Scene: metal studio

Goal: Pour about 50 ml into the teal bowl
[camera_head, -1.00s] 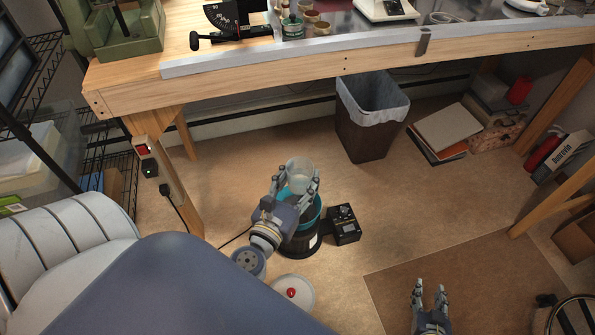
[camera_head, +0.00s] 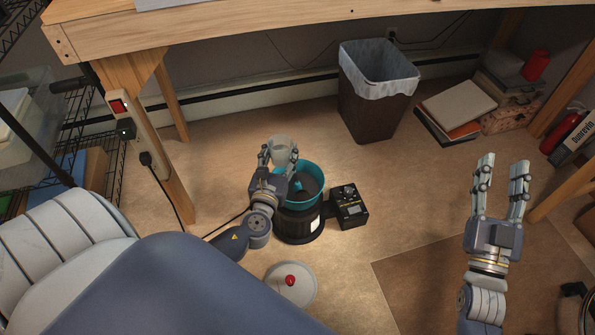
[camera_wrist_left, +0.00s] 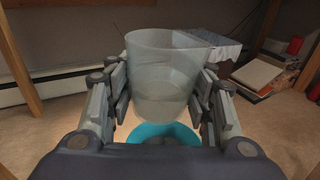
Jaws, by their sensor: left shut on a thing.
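The teal bowl (camera_head: 312,196) sits in the top of a black round machine (camera_head: 300,226) on the floor. Grey material shows inside the bowl. My left gripper (camera_head: 279,159) is shut on a translucent cup (camera_head: 280,150) above the bowl's upper left side. In the left wrist view the cup (camera_wrist_left: 160,70) stands nearly upright between the fingers, with some clear liquid seeming to show low in it. The teal bowl's rim (camera_wrist_left: 125,134) shows below and behind it. My right gripper (camera_head: 503,185) is open and empty over the floor at the right.
A control box (camera_head: 348,207) adjoins the machine on the right. A white lid with a red knob (camera_head: 290,285) lies on the floor in front. A lined bin (camera_head: 376,105) stands behind, under the wooden bench (camera_head: 300,32). Books and boxes (camera_head: 458,110) lie at the back right. Floor between is clear.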

